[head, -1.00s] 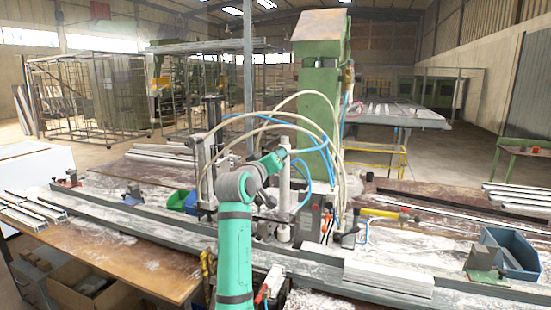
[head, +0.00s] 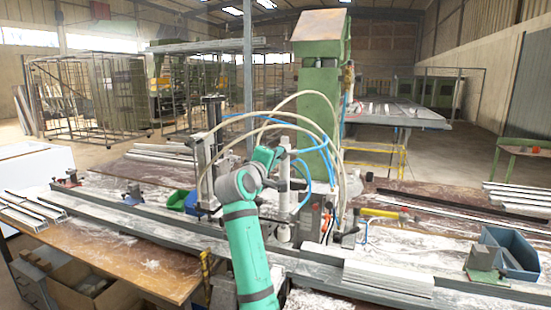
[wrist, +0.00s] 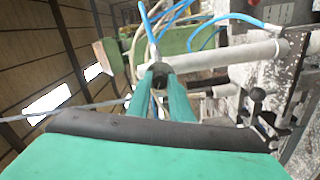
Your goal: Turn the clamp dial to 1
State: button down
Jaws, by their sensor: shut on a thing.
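My gripper (wrist: 161,78) shows in the wrist view as two teal fingers whose tips come together on a small dark part, which I take to be the clamp dial (wrist: 160,68). This part sits at the end of a pale grey cylinder (wrist: 235,62). In the head view the same cylinder (head: 284,185) stands upright on the bench machine, and my gripper is at its upper end, partly hidden behind my arm. The dial's marks and setting cannot be read in either view.
Pale and blue hoses (head: 325,150) arch around the cylinder, close to my arm. A long metal profile rail (head: 130,222) crosses the bench. A blue bin (head: 512,250) stands at the right, and white profiles (head: 388,278) lie at the front.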

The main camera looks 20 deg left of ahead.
jog(key=shift+f, duration=0.1)
dwell(0.4)
jog(key=c, duration=1.6)
grip_release()
jog(key=s, duration=1)
jog(key=shift+s+a, duration=0.2)
jog(key=shift+s, duration=0.2)
